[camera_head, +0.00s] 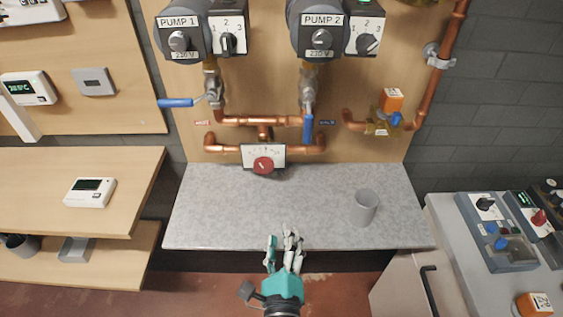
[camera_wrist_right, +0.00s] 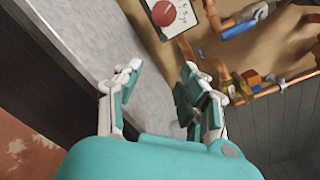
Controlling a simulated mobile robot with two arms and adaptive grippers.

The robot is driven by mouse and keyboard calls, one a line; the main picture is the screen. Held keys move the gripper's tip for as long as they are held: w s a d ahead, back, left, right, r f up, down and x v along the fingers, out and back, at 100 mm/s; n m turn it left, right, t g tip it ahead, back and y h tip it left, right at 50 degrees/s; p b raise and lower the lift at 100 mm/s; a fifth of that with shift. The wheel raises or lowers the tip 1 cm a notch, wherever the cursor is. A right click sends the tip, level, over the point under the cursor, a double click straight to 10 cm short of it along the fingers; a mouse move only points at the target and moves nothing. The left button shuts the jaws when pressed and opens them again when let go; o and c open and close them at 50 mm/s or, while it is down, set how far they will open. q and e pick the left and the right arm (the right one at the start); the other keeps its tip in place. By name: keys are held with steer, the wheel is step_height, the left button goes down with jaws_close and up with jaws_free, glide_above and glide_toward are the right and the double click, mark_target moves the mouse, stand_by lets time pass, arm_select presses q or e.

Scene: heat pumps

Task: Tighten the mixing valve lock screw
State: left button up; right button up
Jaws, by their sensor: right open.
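The mixing valve has a red round knob (camera_head: 263,165) on a white scale plate (camera_head: 249,153), set on the copper pipes above the grey counter. The knob also shows at the top of the right wrist view (camera_wrist_right: 164,13). I cannot make out the lock screw in either view. My right gripper (camera_head: 283,240) is open and empty, at the counter's front edge, below and apart from the valve. Its spread fingers show in the wrist view (camera_wrist_right: 160,72). My left gripper is not in view.
A grey cup (camera_head: 364,208) stands on the right of the counter (camera_head: 230,215). Pump 1 (camera_head: 183,30) and pump 2 (camera_head: 320,30) hang above. Blue-handled valves (camera_head: 176,103) jut from the pipes. The counter's middle is clear.

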mark_target(282, 174)
steer(key=w, duration=0.1)
steer(key=w+r, duration=0.1)
steer(key=w, duration=0.4)
steer(key=shift+w+p, duration=0.35)
steer(key=shift+w, duration=0.05)
steer(key=w, duration=0.9)
steer(key=shift+w+f, duration=0.15)
steer(key=shift+f, duration=0.05)
steer(key=shift+w, duration=0.45)
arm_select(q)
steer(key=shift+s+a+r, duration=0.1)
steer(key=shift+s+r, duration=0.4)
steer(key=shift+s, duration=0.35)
arm_select(e)
jaws_close()
